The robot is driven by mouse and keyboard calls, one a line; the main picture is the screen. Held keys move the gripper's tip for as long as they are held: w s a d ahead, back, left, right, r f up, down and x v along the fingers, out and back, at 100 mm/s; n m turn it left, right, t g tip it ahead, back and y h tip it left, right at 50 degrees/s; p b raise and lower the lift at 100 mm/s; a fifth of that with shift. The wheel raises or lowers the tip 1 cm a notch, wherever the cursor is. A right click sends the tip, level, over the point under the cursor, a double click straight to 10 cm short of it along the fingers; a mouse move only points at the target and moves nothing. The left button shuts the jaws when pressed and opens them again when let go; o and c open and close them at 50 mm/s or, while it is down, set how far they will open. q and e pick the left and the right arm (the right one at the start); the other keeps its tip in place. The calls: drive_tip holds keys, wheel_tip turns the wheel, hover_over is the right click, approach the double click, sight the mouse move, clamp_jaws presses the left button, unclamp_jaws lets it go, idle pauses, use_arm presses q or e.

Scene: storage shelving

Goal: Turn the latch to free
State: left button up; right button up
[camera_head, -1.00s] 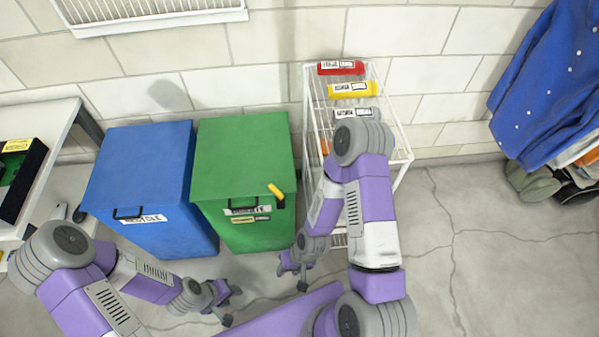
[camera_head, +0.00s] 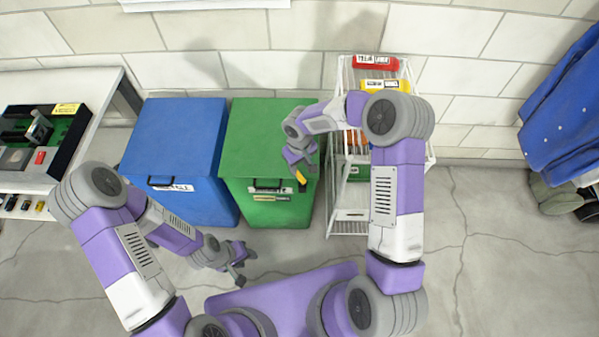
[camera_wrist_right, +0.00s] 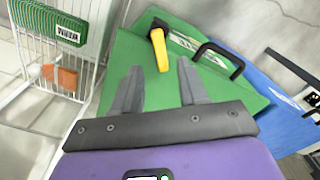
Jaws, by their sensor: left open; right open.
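The latch (camera_wrist_right: 160,50), a yellow lever with a black pivot, sits on the green bin (camera_wrist_right: 128,62) near its black handle. In the right wrist view it lies just beyond and between my right fingertips (camera_wrist_right: 158,78), with no clear contact. In the head view the latch (camera_head: 301,178) shows at the front right corner of the green bin (camera_head: 262,140), partly hidden by my right gripper (camera_head: 303,168). My right gripper is open and empty. My left gripper (camera_head: 238,266) is open and empty, low in front of the bins.
A blue bin (camera_head: 172,140) stands left of the green one. A white wire rack (camera_head: 338,215) with coloured tubes stands close on the right. A bench (camera_head: 110,120) with equipment is at far left. Blue clothing (camera_head: 565,125) hangs at far right. The floor right of the rack is open.

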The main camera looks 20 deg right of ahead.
sight(300, 175)
wheel_tip(300, 175, down, 6)
drive_tip(key=shift+r+b, duration=0.2)
drive_tip(key=shift+b, duration=0.55)
clamp_jaws()
